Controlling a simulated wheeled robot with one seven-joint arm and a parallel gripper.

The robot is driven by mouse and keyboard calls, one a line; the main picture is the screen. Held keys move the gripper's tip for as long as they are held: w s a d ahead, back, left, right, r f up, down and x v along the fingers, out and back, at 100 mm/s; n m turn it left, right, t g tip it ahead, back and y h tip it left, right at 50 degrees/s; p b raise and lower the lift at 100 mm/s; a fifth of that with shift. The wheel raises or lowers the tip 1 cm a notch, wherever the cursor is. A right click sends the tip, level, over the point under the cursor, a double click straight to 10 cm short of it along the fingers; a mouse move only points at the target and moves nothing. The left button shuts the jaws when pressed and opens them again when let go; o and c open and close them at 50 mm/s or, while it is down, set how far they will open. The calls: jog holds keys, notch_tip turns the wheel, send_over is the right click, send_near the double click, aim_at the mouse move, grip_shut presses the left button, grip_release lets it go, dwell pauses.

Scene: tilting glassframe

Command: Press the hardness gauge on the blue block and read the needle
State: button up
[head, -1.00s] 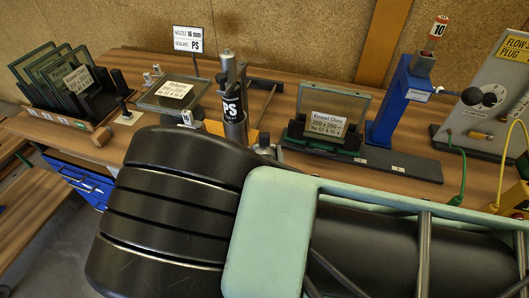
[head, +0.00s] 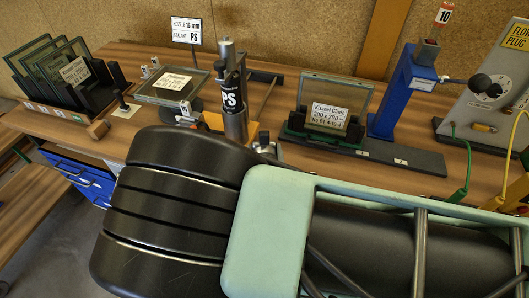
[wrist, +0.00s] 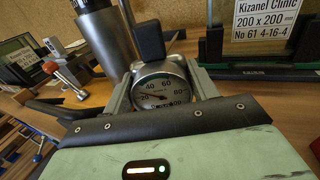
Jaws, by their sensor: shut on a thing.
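The hardness gauge (wrist: 163,90), a silver body with a round white dial, sits between the fingers of my gripper (wrist: 163,80) in the wrist view. My gripper is shut on it. The dial faces the wrist camera; its dark needle seems to point left, but the exact reading is too small to tell. A dark upright piece (wrist: 149,42) rises just above the gauge; I cannot tell whether it is part of it. I cannot make out a separate blue block. The gauge's lower end and what is under it are hidden. In the head view my arm hides most of the gripper.
A silver PS cylinder (head: 234,100) stands close to my gripper. A clamped, labelled glass pane (head: 333,106) is to its right, then a blue stand (head: 390,100). A flat glass pane (head: 172,86) and a glass rack (head: 65,80) are at left.

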aim_at(264, 136)
jog(key=shift+f+b, duration=0.4)
jog(key=shift+f, duration=0.2)
dwell(0.9)
notch_tip(264, 136, up, 7)
jog(key=p, duration=0.6)
jog(key=shift+r, duration=0.15)
dwell(1.2)
